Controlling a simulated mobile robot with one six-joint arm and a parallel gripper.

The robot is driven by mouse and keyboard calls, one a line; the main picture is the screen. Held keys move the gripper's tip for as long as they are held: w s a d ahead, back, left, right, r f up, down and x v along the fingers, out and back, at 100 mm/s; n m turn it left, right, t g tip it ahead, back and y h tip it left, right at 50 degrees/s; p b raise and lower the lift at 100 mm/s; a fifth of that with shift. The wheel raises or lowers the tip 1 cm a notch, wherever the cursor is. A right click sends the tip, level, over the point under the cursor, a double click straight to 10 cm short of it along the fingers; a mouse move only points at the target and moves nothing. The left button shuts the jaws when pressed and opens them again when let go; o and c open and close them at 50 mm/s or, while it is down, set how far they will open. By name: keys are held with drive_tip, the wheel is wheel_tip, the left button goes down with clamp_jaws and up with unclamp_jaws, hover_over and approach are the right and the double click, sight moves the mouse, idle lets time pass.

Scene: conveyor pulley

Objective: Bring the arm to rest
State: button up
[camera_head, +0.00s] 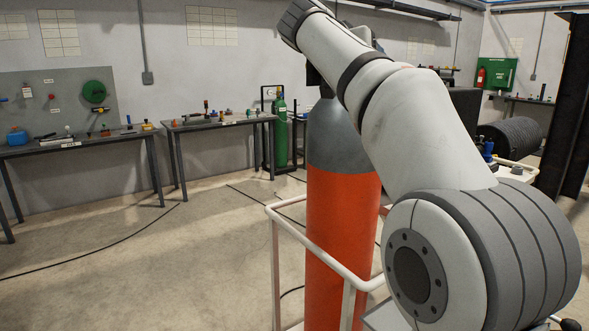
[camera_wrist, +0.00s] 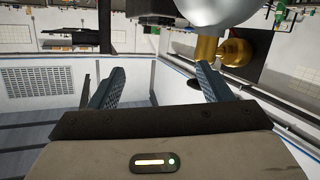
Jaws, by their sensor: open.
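My arm (camera_head: 425,125) rises from the lower right of the head view and reaches up to the upper left. Its fingers are not visible in that view. In the wrist view my gripper (camera_wrist: 158,84) is open, with its two dark fingers spread wide and nothing between them. A brass fitting (camera_wrist: 236,52) and a pale grey rounded body (camera_wrist: 205,10) show just beyond the right finger. I cannot tell whether the finger touches the fitting.
An orange gas cylinder (camera_head: 340,235) with a grey top stands behind my arm, beside a white rail (camera_head: 325,264). Workbenches with tools (camera_head: 75,145) (camera_head: 218,124) line the wall. A green cylinder (camera_head: 281,135) stands by them. The floor at left (camera_head: 130,260) is clear except for cables.

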drive_tip(key=s+d+f+n+g+y+p, duration=0.25)
drive_tip(key=s+f, duration=0.35)
drive_tip(key=f, duration=0.3)
drive_tip(key=s+d+f+n+g+y+p, duration=0.1)
drive_tip(key=s+f+n+g+y+p, duration=0.15)
drive_tip(key=s+f, duration=0.5)
drive_tip(key=s+a+f+g+y+p, duration=0.1)
drive_tip(key=s+f+g+y+p, duration=0.2)
drive_tip(key=s+f, duration=1.6)
drive_tip(key=s+g+p, duration=0.1)
drive_tip(key=g+p, duration=0.1)
drive_tip(key=shift+s+a+y+p, duration=0.25)
drive_tip(key=shift+a+y+p, duration=0.1)
drive_tip(key=shift+y+p, duration=0.05)
drive_tip(key=shift+f, duration=0.1)
